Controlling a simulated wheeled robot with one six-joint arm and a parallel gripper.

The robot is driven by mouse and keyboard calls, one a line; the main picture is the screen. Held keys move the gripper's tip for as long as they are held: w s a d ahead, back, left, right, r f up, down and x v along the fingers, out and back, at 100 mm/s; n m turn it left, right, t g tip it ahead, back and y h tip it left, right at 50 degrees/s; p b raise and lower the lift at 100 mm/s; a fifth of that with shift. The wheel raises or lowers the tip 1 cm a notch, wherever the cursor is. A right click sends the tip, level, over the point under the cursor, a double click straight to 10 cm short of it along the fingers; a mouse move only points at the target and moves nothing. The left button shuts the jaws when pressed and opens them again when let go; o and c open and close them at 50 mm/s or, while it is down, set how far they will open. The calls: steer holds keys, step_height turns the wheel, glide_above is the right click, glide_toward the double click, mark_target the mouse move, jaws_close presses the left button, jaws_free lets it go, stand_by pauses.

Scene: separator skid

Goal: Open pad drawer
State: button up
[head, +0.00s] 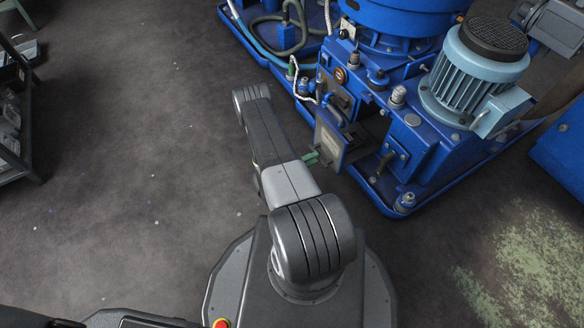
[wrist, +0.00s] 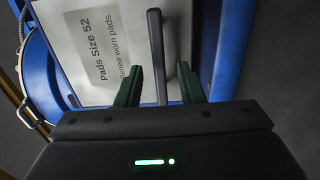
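The pad drawer's front panel (head: 331,140) shows in the head view on the near side of the blue skid, standing out from the body with a dark gap behind it. In the wrist view its pale face (wrist: 75,85) carries a label (wrist: 105,47) reading "Pads Size 52" and "Renew worn pads". A dark bar handle (wrist: 156,50) stands out from that face. My gripper (wrist: 160,82) is open, its two green fingers on either side of the handle with a gap on both sides. In the head view the green fingertips (head: 312,157) are at the panel, partly hidden by my arm.
A pale blue motor (head: 473,75) sits on the skid to the right of the drawer. Hoses (head: 275,25) run at the skid's back left. A dark shelf rack (head: 15,120) stands at the far left. The grey floor (head: 140,160) between is clear.

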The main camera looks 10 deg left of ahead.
steer(key=p+v, duration=0.1)
steer(key=v, duration=0.9)
steer(key=shift+p, duration=0.35)
steer(key=shift+s+a, duration=0.15)
steer(key=shift+b+x, duration=1.4)
steer(key=shift+x, duration=5.5)
